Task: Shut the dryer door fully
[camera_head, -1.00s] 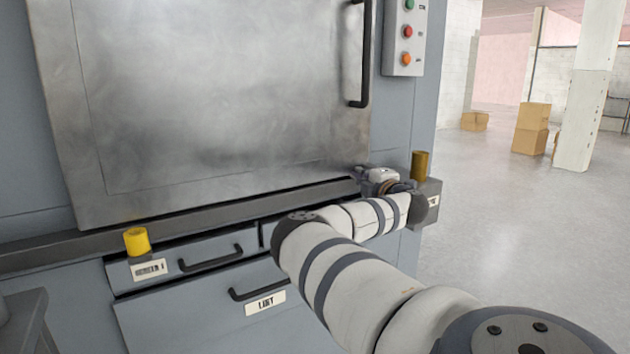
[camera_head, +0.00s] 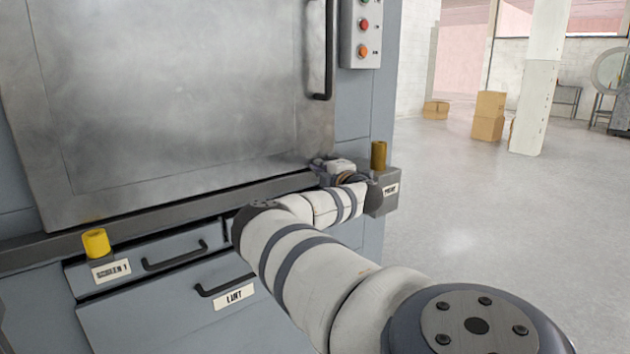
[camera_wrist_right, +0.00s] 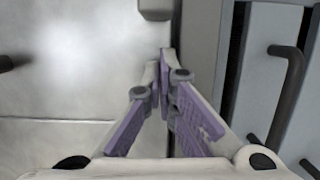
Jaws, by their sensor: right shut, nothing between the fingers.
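The dryer door (camera_head: 180,100) is a large brushed-metal panel at the left in the head view. Its black bar handle (camera_head: 326,60) is near its right edge. The door lies close to the grey machine front; I cannot tell whether a small gap is left. My right gripper (camera_head: 322,166) is at the door's lower right corner, just above the dark sill (camera_head: 200,207). In the right wrist view its fingers (camera_wrist_right: 163,58) are shut and empty, over the door's edge (camera_wrist_right: 150,60) beside the sill. Contact cannot be told. My left gripper is not in view.
A button panel (camera_head: 362,35) is right of the door. Yellow posts (camera_head: 95,243) and (camera_head: 378,155) stand at the sill's ends. Drawers with handles (camera_head: 224,284) lie below. Cardboard boxes (camera_head: 489,116) and a pillar (camera_head: 535,90) are farther off; the floor at right is clear.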

